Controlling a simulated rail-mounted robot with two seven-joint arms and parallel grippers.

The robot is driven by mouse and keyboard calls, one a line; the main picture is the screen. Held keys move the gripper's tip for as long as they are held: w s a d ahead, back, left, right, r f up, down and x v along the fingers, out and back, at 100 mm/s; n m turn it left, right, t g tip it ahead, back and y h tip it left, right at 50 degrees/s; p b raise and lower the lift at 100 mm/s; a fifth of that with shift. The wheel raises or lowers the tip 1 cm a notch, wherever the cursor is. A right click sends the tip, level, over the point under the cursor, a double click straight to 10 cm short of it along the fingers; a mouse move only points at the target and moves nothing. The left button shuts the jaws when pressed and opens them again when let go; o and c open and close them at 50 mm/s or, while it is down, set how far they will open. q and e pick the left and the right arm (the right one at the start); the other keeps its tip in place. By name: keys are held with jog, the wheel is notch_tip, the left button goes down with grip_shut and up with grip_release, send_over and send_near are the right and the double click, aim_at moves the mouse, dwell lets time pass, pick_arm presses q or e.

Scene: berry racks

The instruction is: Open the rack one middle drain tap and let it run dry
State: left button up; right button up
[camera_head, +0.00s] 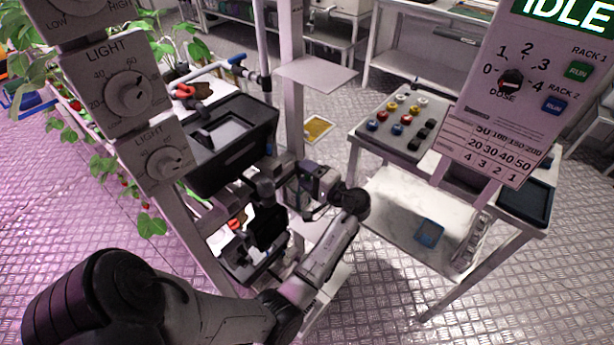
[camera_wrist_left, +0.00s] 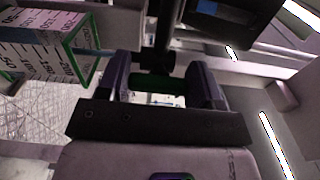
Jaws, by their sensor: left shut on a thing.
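In the left wrist view, a green tap handle (camera_wrist_left: 160,84) sits between the two fingers of my left gripper (camera_wrist_left: 163,88), below a black vertical pipe (camera_wrist_left: 163,40). The gripper is shut on this handle. In the head view, my left gripper (camera_head: 288,180) reaches in beside the rack, at the right of the black middle tray (camera_head: 235,172). The tap handle is hidden there by the gripper and rack parts. I cannot tell whether water is running. My right gripper is not in view.
A clear scaled container with green edges (camera_wrist_left: 80,60) is close on the left in the wrist view. The rack's light dials (camera_head: 128,95) stand at the left. A side table (camera_head: 385,145) with coloured knobs and a dosing panel (camera_head: 540,75) reading IDLE stand right.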

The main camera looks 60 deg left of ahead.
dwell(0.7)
pick_arm(q)
jog(key=o, duration=0.9)
jog(key=shift+p+v, duration=0.9)
jog(key=shift+v, duration=6.05)
jog(key=shift+n, duration=0.3)
